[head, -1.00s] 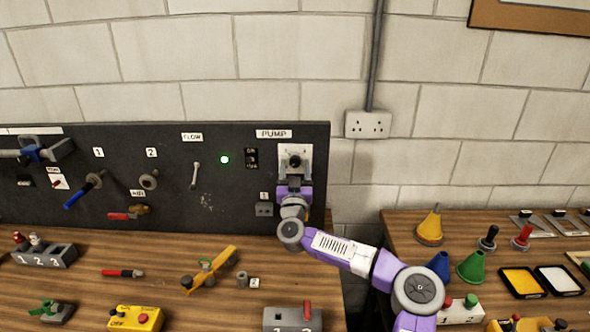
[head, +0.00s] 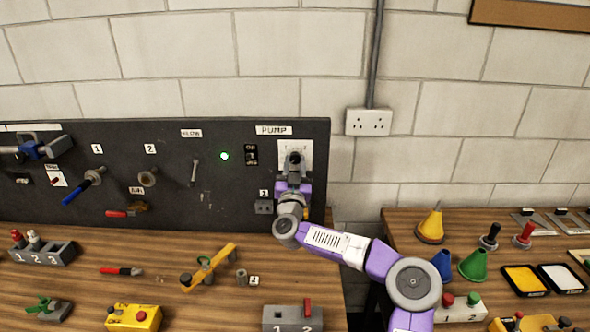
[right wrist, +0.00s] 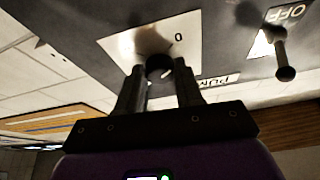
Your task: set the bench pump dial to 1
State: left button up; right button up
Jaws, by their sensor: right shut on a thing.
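The pump dial (right wrist: 158,64) is a dark knob on a white plate (right wrist: 190,35) marked with a 0. The plate also shows in the head view (head: 306,153), under the PUMP label (head: 273,130) on the dark back panel. My right gripper (head: 295,160) is at the dial, below the plate's middle. In the right wrist view its two fingers (right wrist: 159,72) are closed around the knob. The fingers and glare partly hide the dial, and I cannot read its setting. My left gripper is not in view.
A small switch (head: 251,155) and a lit green lamp (head: 224,156) sit left of the dial. A grey block with a red lever (head: 292,318) stands on the bench below.

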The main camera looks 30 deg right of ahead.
jog(key=shift+a+m+g+h+b, duration=0.1)
jog(key=shift+m+g+h+b, duration=0.3)
jog(key=shift+m+b, duration=0.5)
jog(key=shift+a+m+g+h+b, duration=0.1)
jog(key=shift+m+g+h+b, duration=0.35)
jog(key=shift+m, duration=0.75)
jog(key=shift+w+m+g+h+b, duration=0.1)
jog(key=shift+m+g+h+b, duration=0.25)
jog(key=shift+m, duration=0.75)
jog(key=m+g, duration=0.1)
jog(key=m, duration=0.1)
jog(key=shift+a+r+m+h, duration=0.1)
jog(key=shift+m+h, duration=0.2)
jog(key=m+g, duration=0.1)
jog(key=m, duration=0.1)
jog(key=m+g, duration=0.1)
jog(key=m, duration=0.2)
jog(key=shift+w+a+r, duration=0.1)
jog(key=shift+w+r, duration=0.05)
jog(key=m+g, duration=0.1)
jog(key=m, duration=0.1)
jog(key=m+p, duration=0.1)
jog(key=m, duration=0.1)
jog(key=m+g, duration=0.1)
jog(key=m, duration=0.1)
jog(key=shift+r+g+y, duration=0.25)
jog(key=shift+g+y, duration=0.05)
jog(key=shift+y, duration=0.1)
jog(key=shift+m, duration=0.4)
jog(key=o, duration=1)
